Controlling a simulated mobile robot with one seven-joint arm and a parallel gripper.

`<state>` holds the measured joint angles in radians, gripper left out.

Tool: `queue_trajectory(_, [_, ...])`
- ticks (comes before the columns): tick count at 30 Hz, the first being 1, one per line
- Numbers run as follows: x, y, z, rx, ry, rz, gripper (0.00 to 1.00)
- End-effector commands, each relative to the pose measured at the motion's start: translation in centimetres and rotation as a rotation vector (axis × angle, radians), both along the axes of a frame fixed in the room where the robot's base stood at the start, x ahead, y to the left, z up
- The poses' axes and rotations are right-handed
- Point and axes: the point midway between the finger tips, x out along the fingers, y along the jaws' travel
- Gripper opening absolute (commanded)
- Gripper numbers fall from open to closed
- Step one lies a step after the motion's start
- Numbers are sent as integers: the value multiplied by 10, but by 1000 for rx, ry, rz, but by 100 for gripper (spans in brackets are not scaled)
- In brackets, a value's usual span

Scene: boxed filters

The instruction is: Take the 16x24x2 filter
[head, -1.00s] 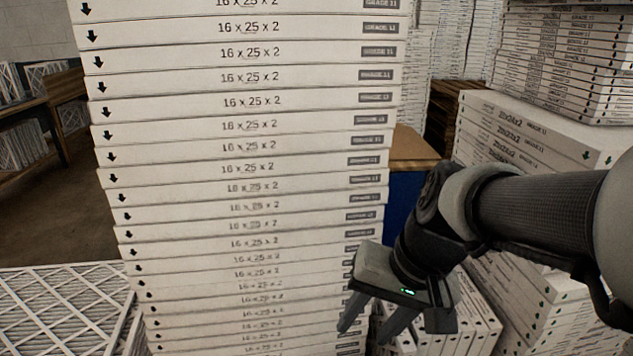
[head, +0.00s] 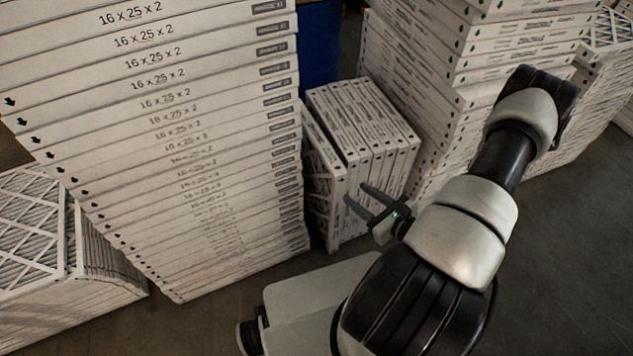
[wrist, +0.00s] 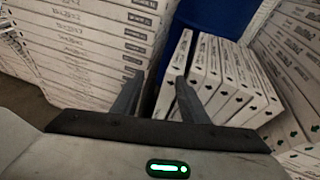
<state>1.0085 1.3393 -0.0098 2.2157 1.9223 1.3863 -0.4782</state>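A row of several white boxed filters (head: 375,125) stands on edge on the floor between two tall stacks; their print is too small to read. They also show in the wrist view (wrist: 222,85). The nearest one on the left (head: 326,185) leans slightly apart from the others. My gripper (head: 362,195) is open and empty, its two dark fingers pointing left in front of the row. In the wrist view my gripper (wrist: 155,95) has a clear gap between its fingers, with the leftmost filters just beyond. I cannot tell which filter is 16x24x2.
A tall stack marked 16 x 25 x 2 (head: 185,150) stands left of the row. Another tall stack (head: 470,60) stands close on the right. A blue surface (head: 319,45) is behind. Mesh-faced filters (head: 40,225) are at far left. Dark floor (head: 560,260) is clear at right.

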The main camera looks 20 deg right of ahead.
Motion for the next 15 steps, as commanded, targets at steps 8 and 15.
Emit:
queue_trajectory(8, [-33,-18,-60,52,85,-227,40])
queue_trajectory(15, [7,-15,-79,52,85,-229,40])
